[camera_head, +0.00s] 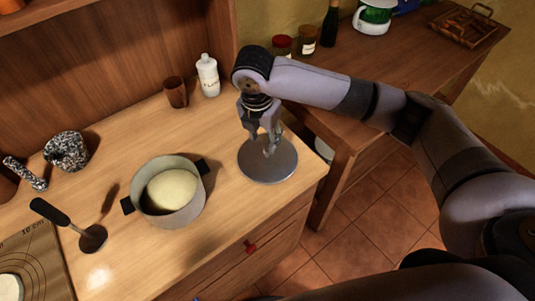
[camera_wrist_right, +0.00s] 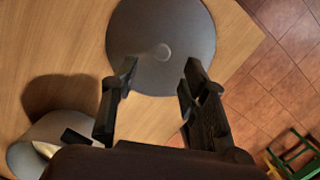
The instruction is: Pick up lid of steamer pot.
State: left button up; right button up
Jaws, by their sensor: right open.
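My right gripper (camera_head: 265,138) points down over the lid. Its two fingers (camera_wrist_right: 157,85) are apart with nothing between them, and they hide part of the lid in the head view. My left gripper is out of view.
A ladle-like utensil (camera_head: 92,237) lies left of the pot, near a mat (camera_head: 50,270). A speckled mortar (camera_head: 66,150), a brown cup (camera_head: 176,92) and a white bottle (camera_head: 208,75) stand farther back. The counter edge is close to the lid's right side.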

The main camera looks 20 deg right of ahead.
aim_at(267, 150)
jog(key=f, duration=0.2)
jog(key=d+f+p, duration=0.1)
jog(key=f, duration=0.1)
jog(key=shift+w+f, duration=0.2)
jog(key=shift+f, duration=0.6)
grip_shut()
jog(key=shift+w, duration=0.1)
